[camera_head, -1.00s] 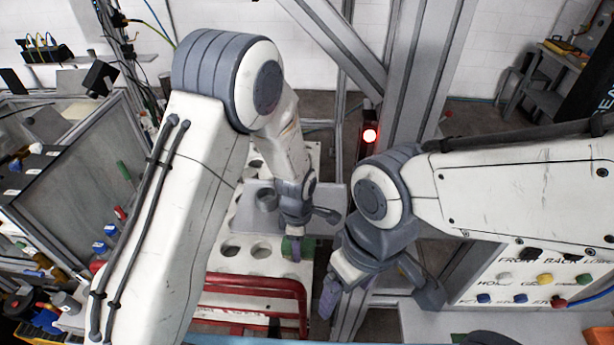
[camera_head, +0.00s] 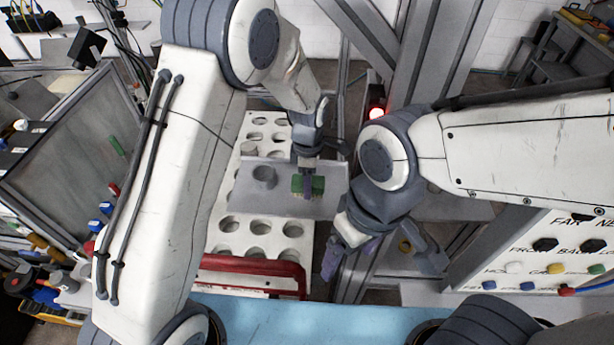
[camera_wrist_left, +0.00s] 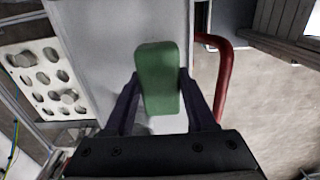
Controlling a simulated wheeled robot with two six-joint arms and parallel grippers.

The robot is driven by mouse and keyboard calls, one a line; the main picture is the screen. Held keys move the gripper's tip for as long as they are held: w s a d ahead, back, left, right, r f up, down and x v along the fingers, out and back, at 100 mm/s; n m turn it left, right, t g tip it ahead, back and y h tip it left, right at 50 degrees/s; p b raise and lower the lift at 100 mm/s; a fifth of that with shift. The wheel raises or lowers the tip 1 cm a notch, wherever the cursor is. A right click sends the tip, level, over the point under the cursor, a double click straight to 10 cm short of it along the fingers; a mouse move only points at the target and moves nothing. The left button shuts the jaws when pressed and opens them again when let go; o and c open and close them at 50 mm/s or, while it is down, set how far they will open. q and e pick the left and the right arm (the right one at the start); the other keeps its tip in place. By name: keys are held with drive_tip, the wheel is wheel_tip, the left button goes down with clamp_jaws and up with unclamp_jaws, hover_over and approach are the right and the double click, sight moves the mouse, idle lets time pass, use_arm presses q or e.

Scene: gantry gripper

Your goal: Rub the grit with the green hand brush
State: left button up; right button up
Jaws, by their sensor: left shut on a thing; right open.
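The green hand brush (camera_head: 308,186) is held in my left gripper (camera_head: 307,188), over the grey tray (camera_head: 215,190). In the left wrist view the green brush (camera_wrist_left: 160,78) stands between the two dark fingers of the left gripper (camera_wrist_left: 160,100), which are shut on it. The bristles are hidden, and I cannot tell whether the brush touches the tray. A grey patch (camera_head: 264,176) lies on the tray left of the brush; I cannot tell if it is the grit. My right gripper (camera_head: 378,262) is open and empty, right of the tray.
A white board with round holes (camera_head: 260,230) lies under and around the tray. A red bar (camera_head: 255,265) runs along the near side; it also shows in the left wrist view (camera_wrist_left: 225,75). A metal post stands behind my right arm. A panel with coloured buttons (camera_head: 550,262) is at the right.

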sight(324, 203)
use_arm(q)
wheel_tip(324, 203, down, 4)
drive_tip(key=shift+r+b, duration=0.25)
drive_tip(key=shift+b, duration=0.9)
drive_tip(key=shift+f, duration=0.7)
drive_tip(key=shift+d+r, duration=0.1)
drive_tip(key=shift+d, duration=0.75)
clamp_jaws()
drive_tip(key=shift+d, duration=1.3)
drive_tip(key=shift+a, duration=1.75)
drive_tip(key=r, duration=0.1)
drive_tip(key=r+p, duration=0.1)
drive_tip(key=r, duration=0.1)
drive_tip(key=shift+a, duration=0.4)
drive_tip(key=shift+r+p, duration=0.35)
drive_tip(key=shift+p, duration=0.15)
drive_tip(key=shift+r+p, duration=0.6)
drive_tip(key=shift+r, duration=0.1)
drive_tip(key=shift+r+p, duration=1.15)
drive_tip(key=shift+r, duration=0.45)
